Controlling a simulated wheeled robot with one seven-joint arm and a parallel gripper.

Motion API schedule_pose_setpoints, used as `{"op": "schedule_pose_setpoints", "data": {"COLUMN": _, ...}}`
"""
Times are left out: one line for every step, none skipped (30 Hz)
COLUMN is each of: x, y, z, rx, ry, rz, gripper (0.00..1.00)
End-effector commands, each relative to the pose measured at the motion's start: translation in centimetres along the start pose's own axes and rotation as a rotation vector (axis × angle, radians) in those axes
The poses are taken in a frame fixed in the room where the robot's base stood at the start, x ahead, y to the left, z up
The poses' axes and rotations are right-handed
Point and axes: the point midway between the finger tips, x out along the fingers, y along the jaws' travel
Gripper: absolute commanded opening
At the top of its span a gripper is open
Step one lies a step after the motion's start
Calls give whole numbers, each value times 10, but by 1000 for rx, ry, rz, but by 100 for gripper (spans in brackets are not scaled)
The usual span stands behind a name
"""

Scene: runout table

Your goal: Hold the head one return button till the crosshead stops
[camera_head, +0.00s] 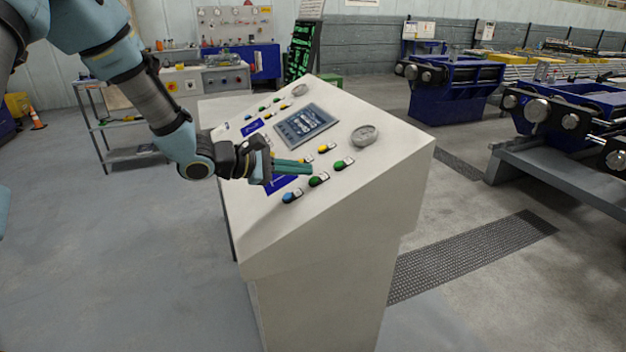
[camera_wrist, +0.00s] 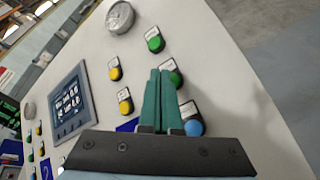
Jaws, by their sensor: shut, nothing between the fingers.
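The pale control console (camera_head: 330,220) has a sloped top with coloured buttons, each beside a small label too small to read. I cannot tell which one is the head one return button. My gripper (camera_head: 309,168) is shut and empty over the near right part of the panel. In the wrist view its green fingers (camera_wrist: 160,72) lie together, tips close to a green button (camera_wrist: 176,78) that they partly cover. I cannot tell if they touch it. A blue button (camera_wrist: 193,127), another green button (camera_wrist: 155,41) and two yellow buttons (camera_wrist: 115,73) are around it. The crosshead is not identifiable.
A screen (camera_head: 305,124) and a round grey dial (camera_head: 365,135) sit on the panel. Blue machine stands (camera_head: 455,95) and a runout line (camera_head: 570,120) are at the right. A shelf trolley (camera_head: 115,125) stands behind at left. Floor around the console is clear.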

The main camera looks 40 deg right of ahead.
Motion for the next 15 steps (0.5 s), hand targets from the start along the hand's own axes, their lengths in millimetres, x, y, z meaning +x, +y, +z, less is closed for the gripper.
{"op": "schedule_pose_setpoints", "data": {"x": 0, "y": 0, "z": 0, "rx": 0, "ry": 0, "rz": 0, "gripper": 0}}
{"op": "schedule_pose_setpoints", "data": {"x": 0, "y": 0, "z": 0, "rx": 0, "ry": 0, "rz": 0, "gripper": 0}}
{"op": "schedule_pose_setpoints", "data": {"x": 0, "y": 0, "z": 0, "rx": 0, "ry": 0, "rz": 0, "gripper": 0}}
{"op": "schedule_pose_setpoints", "data": {"x": 0, "y": 0, "z": 0, "rx": 0, "ry": 0, "rz": 0, "gripper": 0}}
{"op": "schedule_pose_setpoints", "data": {"x": 0, "y": 0, "z": 0, "rx": 0, "ry": 0, "rz": 0, "gripper": 0}}
{"op": "schedule_pose_setpoints", "data": {"x": 0, "y": 0, "z": 0, "rx": 0, "ry": 0, "rz": 0, "gripper": 0}}
{"op": "schedule_pose_setpoints", "data": {"x": 0, "y": 0, "z": 0, "rx": 0, "ry": 0, "rz": 0, "gripper": 0}}
{"op": "schedule_pose_setpoints", "data": {"x": 0, "y": 0, "z": 0, "rx": 0, "ry": 0, "rz": 0, "gripper": 0}}
{"op": "schedule_pose_setpoints", "data": {"x": 0, "y": 0, "z": 0, "rx": 0, "ry": 0, "rz": 0, "gripper": 0}}
{"op": "schedule_pose_setpoints", "data": {"x": 0, "y": 0, "z": 0, "rx": 0, "ry": 0, "rz": 0, "gripper": 0}}
{"op": "schedule_pose_setpoints", "data": {"x": 1, "y": -1, "z": -1, "rx": 0, "ry": 0, "rz": 0, "gripper": 0}}
{"op": "schedule_pose_setpoints", "data": {"x": 1, "y": -1, "z": -1, "rx": 0, "ry": 0, "rz": 0, "gripper": 0}}
{"op": "schedule_pose_setpoints", "data": {"x": 2, "y": -2, "z": -2, "rx": 1, "ry": 0, "rz": 0, "gripper": 0}}
{"op": "schedule_pose_setpoints", "data": {"x": 2, "y": -2, "z": -2, "rx": 1, "ry": 0, "rz": 0, "gripper": 0}}
{"op": "schedule_pose_setpoints", "data": {"x": 3, "y": -3, "z": -3, "rx": 1, "ry": 0, "rz": 0, "gripper": 0}}
